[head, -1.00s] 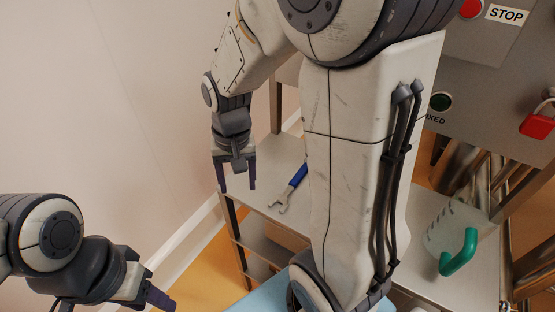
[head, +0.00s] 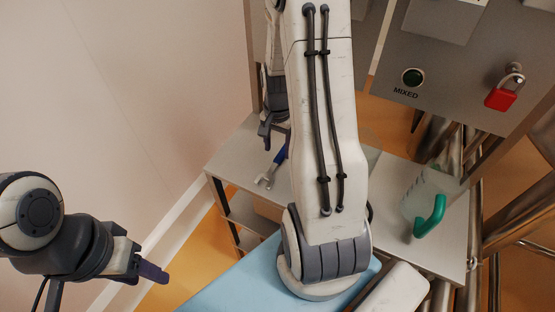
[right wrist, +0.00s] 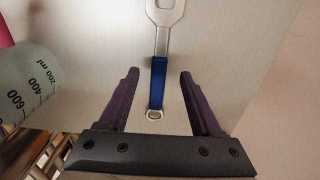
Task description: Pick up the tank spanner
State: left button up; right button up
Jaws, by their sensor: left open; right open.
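The tank spanner has a silver open-jawed head and a blue handle with a ring at its end. It lies on the grey shelf top; in the head view its head end (head: 265,179) shows left of my right arm, which hides part of the handle. My right gripper (head: 267,136) is just behind the spanner there, partly hidden. In the right wrist view the spanner (right wrist: 158,70) runs between the open fingers of my right gripper (right wrist: 158,73), apart from both. My left gripper (head: 152,272) is at lower left, far from the spanner and empty.
A clear measuring jug with a green handle (head: 430,217) stands to the right on the shelf top (head: 228,160). A wall closes the left side.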

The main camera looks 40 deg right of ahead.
aim_at(278, 159)
jog(key=shift+f, duration=1.9)
grip_shut()
